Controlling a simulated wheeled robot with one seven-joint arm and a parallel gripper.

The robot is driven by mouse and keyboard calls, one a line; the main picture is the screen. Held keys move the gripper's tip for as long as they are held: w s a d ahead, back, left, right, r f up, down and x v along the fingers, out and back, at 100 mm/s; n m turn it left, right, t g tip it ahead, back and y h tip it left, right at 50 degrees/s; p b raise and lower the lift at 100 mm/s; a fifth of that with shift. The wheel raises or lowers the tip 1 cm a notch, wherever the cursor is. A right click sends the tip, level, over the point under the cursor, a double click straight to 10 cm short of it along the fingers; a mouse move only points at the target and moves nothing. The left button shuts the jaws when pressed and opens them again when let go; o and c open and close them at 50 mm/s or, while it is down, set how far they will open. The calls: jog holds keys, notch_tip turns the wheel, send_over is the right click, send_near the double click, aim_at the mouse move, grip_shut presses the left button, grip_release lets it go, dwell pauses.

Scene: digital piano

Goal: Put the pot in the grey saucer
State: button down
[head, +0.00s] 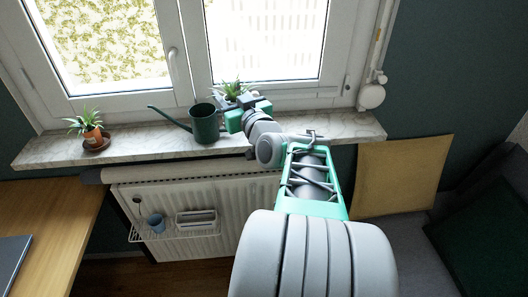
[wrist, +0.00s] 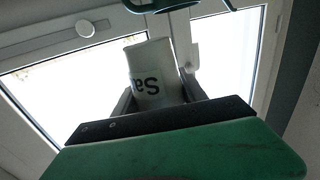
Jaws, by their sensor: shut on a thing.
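My gripper (head: 243,101) is shut on a white pot (wrist: 150,72) with dark lettering, which shows upside down between the fingers in the wrist view. In the head view a spiky green plant (head: 232,88) shows just behind my gripper, above the windowsill, and the pot under it is mostly hidden. I cannot tell whether the pot touches the sill. I do not see a grey saucer in either view.
A dark green watering can (head: 205,125) stands on the marble windowsill (head: 150,142), close left of my gripper. An orange pot (head: 93,137) with a plant sits in a brown saucer (head: 97,147) at the sill's left end. The window (head: 190,50) rises behind.

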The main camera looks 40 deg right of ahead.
jog(key=s+d+b, duration=0.5)
jog(key=s, duration=0.2)
jog(key=w+d+f, duration=0.2)
jog(key=w+f, duration=0.1)
jog(key=w+d+f, duration=0.3)
jog(key=w, duration=0.1)
jog(key=w+d+f+p, duration=0.1)
jog(key=w+d+f, duration=0.2)
jog(key=f, duration=0.1)
jog(key=shift+w, duration=0.2)
jog(key=shift+d+f, duration=0.1)
jog(key=shift+f, duration=1.65)
jog(key=c, duration=0.6)
grip_release()
jog(key=shift+c, duration=0.2)
jog(key=shift+r, duration=0.15)
